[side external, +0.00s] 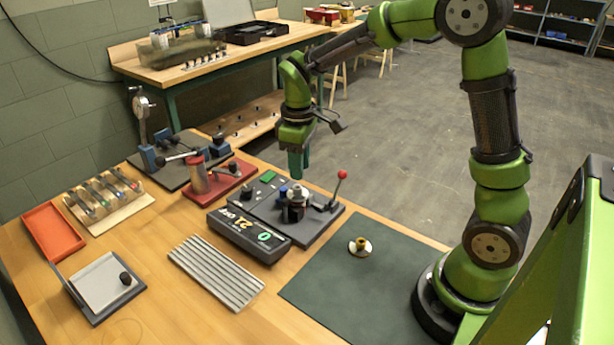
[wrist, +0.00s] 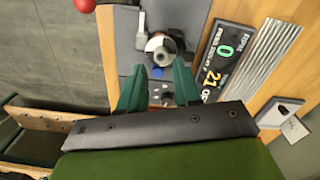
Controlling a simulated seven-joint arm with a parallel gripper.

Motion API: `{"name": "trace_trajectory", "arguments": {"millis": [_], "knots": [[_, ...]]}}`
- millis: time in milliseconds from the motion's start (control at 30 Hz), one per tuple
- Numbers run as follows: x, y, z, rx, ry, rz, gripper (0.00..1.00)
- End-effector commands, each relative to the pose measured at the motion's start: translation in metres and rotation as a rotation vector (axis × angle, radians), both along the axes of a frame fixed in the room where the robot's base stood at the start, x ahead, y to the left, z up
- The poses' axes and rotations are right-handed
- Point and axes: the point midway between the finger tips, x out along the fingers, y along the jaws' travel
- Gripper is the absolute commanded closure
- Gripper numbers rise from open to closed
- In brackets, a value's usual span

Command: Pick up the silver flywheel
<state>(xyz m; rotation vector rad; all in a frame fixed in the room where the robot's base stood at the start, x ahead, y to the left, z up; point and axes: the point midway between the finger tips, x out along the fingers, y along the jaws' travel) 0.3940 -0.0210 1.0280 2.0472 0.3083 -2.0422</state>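A round silver part, which looks like the silver flywheel (side external: 297,192), sits on top of a dark hub on the grey machine base (side external: 322,224). The wrist view shows the silver flywheel (wrist: 160,46) from above, just beyond my fingertips. My gripper (side external: 297,176) hangs above and slightly behind the machine, pointing down, apart from the flywheel. In the wrist view my gripper (wrist: 157,78) has its two green fingers spread, with nothing between them but the machine base below.
A red-knobbed lever (side external: 341,176) stands right of the flywheel. A display box (side external: 248,236) lies in front of the machine. A brass-and-white spool (side external: 360,247) sits on the green mat (side external: 350,290), otherwise clear. A red clamp fixture (side external: 217,182) stands to the left.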

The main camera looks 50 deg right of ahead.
Motion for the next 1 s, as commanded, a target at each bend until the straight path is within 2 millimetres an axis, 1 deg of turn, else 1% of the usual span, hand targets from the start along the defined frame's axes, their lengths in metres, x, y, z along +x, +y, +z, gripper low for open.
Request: {"name": "trace_trajectory", "arguments": {"millis": [167,300,400,533,733,933,967,1000], "knots": [[0.000,0.000,-0.014,0.000,0.004,0.001,0.67],[0.003,0.001,-0.036,0.000,0.005,0.000,0.67],[0.003,0.001,-0.049,0.000,0.003,0.000,0.67],[0.003,0.001,-0.055,0.000,0.000,-0.001,0.67],[0.004,0.001,-0.055,0.000,-0.001,-0.001,0.67],[0.004,0.001,-0.055,0.000,0.000,0.000,0.98],[0.004,0.001,-0.055,0.000,-0.001,0.000,1.00],[0.004,0.001,-0.055,0.000,0.000,0.000,1.00]]}}
